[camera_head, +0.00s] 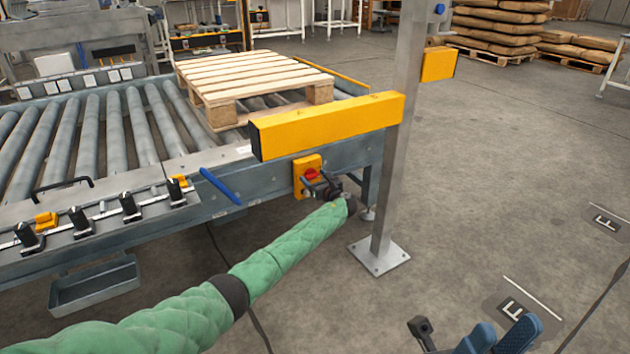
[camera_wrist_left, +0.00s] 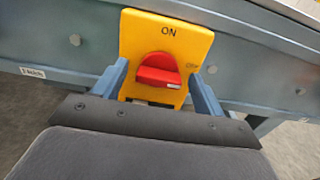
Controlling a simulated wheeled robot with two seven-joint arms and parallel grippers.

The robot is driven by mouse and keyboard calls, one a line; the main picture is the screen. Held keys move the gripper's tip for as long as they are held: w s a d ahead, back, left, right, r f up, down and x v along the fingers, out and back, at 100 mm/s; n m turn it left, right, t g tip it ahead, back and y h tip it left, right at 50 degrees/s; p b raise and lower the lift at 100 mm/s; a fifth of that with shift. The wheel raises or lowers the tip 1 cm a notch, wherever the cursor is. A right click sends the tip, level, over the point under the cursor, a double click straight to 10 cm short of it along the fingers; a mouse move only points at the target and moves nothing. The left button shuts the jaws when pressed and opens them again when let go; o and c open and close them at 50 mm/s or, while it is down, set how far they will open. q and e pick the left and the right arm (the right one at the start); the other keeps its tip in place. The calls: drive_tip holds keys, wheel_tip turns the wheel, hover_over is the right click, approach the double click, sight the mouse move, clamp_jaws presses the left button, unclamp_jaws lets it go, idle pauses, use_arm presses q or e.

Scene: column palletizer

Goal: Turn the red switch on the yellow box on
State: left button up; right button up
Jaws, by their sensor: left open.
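The yellow box (camera_head: 301,181) is mounted on the side of the roller conveyor frame, below the yellow guard beam. Its red switch (camera_head: 311,174) also shows in the left wrist view (camera_wrist_left: 157,72). The handle lies nearly horizontal, towards the small OFF label at right; ON is printed above. My left gripper (camera_head: 318,187) is at the box. In the wrist view its blue fingers (camera_wrist_left: 158,95) are apart, to the left and right of the switch, with nothing between them visibly gripped. My right gripper (camera_head: 500,338) is at the bottom edge, partly cut off, away from the box.
A yellow guard beam (camera_head: 325,126) on a grey post (camera_head: 394,150) stands close above and right of my left gripper. A wooden pallet (camera_head: 250,82) lies on the conveyor rollers (camera_head: 113,130). A grey tray (camera_head: 95,288) hangs below the conveyor.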

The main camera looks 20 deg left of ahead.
use_arm(q)
drive_tip(key=shift+c, duration=0.2)
drive_tip(key=c, duration=0.9)
drive_tip(key=shift+c, duration=0.2)
